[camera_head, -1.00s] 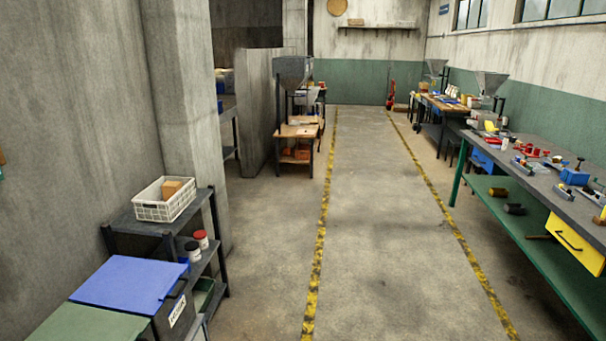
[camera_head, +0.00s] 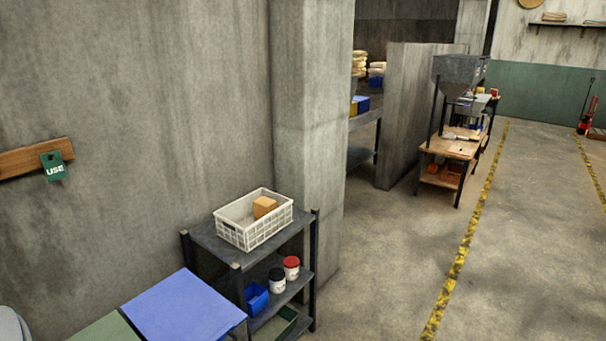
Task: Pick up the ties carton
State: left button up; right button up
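A small brown carton (camera_head: 264,207), which looks like the ties carton though no label can be read, sits inside a white plastic basket (camera_head: 247,236). The basket stands on the top shelf of a dark metal rack (camera_head: 208,240) against the left wall. The basket's walls hide the carton's lower part. Neither of my grippers shows in the head view.
Lower on the rack are a blue bin (camera_head: 257,297), a dark-lidded jar (camera_head: 277,281) and a red-lidded jar (camera_head: 291,268). A blue lid (camera_head: 183,306) lies in front of it. A concrete pillar (camera_head: 313,120) stands behind. The floor (camera_head: 400,270) to the right is clear.

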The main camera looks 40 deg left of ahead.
aim_at(263, 206)
jog(key=i+u, duration=0.15)
jog(key=i, duration=0.35)
jog(key=i+l+u, duration=0.1)
jog(key=i, duration=0.45)
jog(key=i+l+u, duration=0.15)
jog(key=i, duration=0.35)
jog(key=i+u, duration=0.2)
jog(key=u, duration=0.2)
jog(key=i+u, duration=0.2)
jog(key=u, duration=0.15)
jog(key=i+u, duration=0.25)
jog(key=u, duration=0.15)
jog(key=i+l+u, duration=0.15)
jog(key=u, duration=0.2)
